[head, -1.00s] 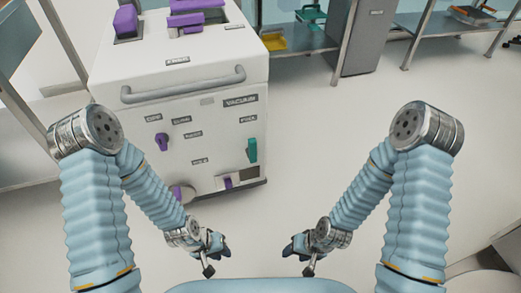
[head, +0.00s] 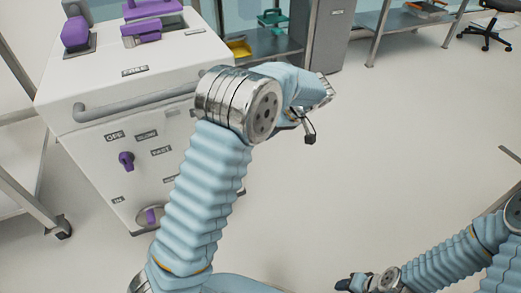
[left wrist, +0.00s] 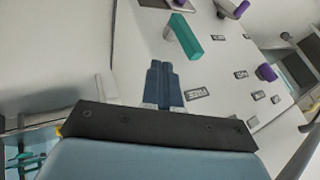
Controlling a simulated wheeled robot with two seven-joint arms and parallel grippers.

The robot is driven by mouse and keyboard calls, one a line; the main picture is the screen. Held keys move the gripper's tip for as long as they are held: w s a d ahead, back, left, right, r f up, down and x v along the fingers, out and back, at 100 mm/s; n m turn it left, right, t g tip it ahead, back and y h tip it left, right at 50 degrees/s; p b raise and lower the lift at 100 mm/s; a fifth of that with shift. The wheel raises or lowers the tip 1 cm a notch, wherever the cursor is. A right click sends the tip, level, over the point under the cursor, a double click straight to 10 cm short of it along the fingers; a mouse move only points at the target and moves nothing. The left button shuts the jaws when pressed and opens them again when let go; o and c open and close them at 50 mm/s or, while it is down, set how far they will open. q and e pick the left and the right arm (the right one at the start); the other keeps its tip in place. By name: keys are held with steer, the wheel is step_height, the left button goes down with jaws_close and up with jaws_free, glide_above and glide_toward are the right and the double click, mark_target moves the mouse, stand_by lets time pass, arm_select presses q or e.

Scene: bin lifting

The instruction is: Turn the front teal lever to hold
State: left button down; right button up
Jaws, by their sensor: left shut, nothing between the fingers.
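The teal lever (left wrist: 184,40) stands out from the white cabinet's front panel (left wrist: 225,65) in the left wrist view, just beyond my left fingertips and apart from them. In the head view my left arm hides it. My left gripper (left wrist: 163,68) has its dark blue fingers together, with nothing between them. A small label (left wrist: 197,93) is on the panel to the right of the fingers; I cannot read it surely. My right gripper (head: 346,284) is low at the bottom edge of the head view, away from the cabinet; its jaws are too small and cut off to judge.
The cabinet has a grey handle bar (head: 135,104), purple levers on its front (head: 126,160) and purple parts on top (head: 75,33). A metal rack stands at the left (head: 30,190). Shelves with trays (head: 238,47) are at the back. The floor at the right is open.

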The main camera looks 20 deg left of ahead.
arm_select(q)
steer(key=shift+w+d+r, duration=0.15)
steer(key=shift+r, duration=0.25)
steer(key=s+a+f, duration=0.4)
steer(key=a+f, duration=0.4)
steer(key=shift+a+b, duration=0.3)
steer(key=shift+b, duration=0.15)
